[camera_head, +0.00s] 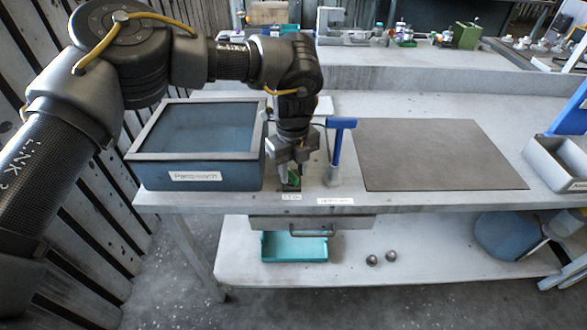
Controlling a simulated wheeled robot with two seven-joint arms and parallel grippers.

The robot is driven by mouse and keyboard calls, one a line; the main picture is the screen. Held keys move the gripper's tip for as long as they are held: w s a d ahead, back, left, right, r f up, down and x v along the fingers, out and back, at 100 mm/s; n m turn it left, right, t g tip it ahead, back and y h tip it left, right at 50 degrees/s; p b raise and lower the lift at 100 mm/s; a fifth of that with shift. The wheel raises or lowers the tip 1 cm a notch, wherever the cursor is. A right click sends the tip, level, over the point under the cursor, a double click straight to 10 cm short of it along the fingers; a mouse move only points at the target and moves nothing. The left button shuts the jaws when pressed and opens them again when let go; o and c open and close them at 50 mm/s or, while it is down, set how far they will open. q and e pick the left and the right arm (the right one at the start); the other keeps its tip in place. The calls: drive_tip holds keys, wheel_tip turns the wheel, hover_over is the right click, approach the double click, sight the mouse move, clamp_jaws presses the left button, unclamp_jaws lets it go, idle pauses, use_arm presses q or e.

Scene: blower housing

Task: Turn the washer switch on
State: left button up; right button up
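The parts washer (198,175) is a blue-grey open basin with a white label on its front, at the left of the workbench. The switch's position is hidden. My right gripper is out of view.
A blue T-shaped tool (338,145) stands upright close to the right of my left gripper. A flat grey mat (435,154) covers the bench's middle right. A grey bin (558,165) is at far right.

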use_arm(q)
drive_tip(key=shift+f, duration=0.2)
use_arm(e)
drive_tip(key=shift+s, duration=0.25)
use_arm(q)
clamp_jaws()
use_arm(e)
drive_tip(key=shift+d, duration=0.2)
use_arm(q)
drive_tip(key=shift+m, duration=0.3)
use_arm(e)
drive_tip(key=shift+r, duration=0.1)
use_arm(q)
drive_tip(key=m, duration=0.2)
drive_tip(key=shift+a+m+p, duration=0.1)
drive_tip(key=shift+m+p, duration=0.2)
drive_tip(key=shift+p, duration=0.05)
drive_tip(key=m, duration=0.2)
drive_tip(key=shift+m, duration=0.3)
drive_tip(key=m+p, duration=0.1)
drive_tip(key=m, duration=0.5)
drive_tip(key=shift+a, duration=0.2)
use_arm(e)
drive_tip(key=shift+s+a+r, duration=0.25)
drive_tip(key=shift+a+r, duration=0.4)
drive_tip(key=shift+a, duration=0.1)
